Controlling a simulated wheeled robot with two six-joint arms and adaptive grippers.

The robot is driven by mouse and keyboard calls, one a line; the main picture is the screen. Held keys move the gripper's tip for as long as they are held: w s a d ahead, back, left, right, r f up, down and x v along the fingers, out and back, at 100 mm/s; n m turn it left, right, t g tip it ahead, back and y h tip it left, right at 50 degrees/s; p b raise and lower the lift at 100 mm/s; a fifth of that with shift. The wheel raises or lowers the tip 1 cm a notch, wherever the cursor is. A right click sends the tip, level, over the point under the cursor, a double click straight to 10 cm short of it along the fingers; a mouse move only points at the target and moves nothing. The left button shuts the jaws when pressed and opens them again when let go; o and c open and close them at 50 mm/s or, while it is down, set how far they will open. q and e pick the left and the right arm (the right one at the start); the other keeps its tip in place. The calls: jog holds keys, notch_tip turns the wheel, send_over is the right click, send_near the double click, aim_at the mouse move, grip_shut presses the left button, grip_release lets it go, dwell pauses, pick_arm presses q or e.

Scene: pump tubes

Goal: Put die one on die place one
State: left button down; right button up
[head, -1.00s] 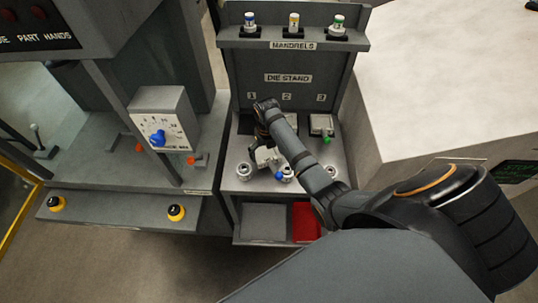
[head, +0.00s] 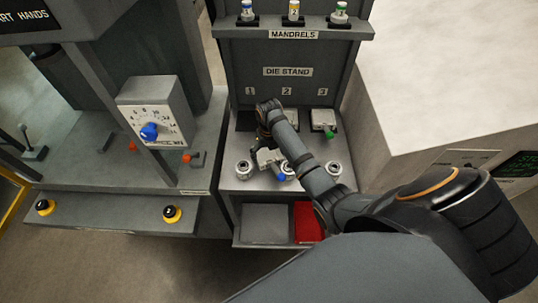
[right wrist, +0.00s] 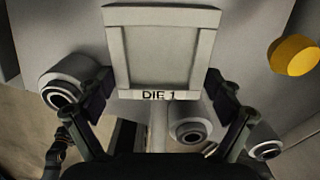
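My right gripper (head: 265,146) hangs over the front shelf of the die stand (head: 230,181). Die one (head: 268,157), a pale grey block labelled DIE 1, is between its fingers. A blue knob (head: 281,178) shows at the block's lower right. Die place one is under label 1 (head: 250,91), left of the other dies; my arm partly hides it. My left gripper is out of view.
Another grey die (head: 290,115) is at place 2 and one with a green knob (head: 329,134) at place 3. Round metal posts (head: 244,169) line the front shelf. Mandrels (head: 293,12) stand above. A red bin (head: 307,222) sits below.

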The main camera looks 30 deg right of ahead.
aim_at(268, 157)
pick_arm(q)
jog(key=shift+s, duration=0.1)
pick_arm(e)
jog(key=shift+o, duration=0.3)
jog(key=shift+a, duration=0.1)
jog(key=shift+r, duration=0.2)
jog(key=shift+w+r, duration=0.1)
jog(key=shift+r, duration=0.25)
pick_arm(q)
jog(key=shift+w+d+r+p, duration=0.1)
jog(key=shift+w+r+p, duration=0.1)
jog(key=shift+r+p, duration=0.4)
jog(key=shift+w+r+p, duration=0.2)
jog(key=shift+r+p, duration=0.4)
pick_arm(e)
notch_tip(268, 157, up, 11)
jog(key=shift+r, duration=0.15)
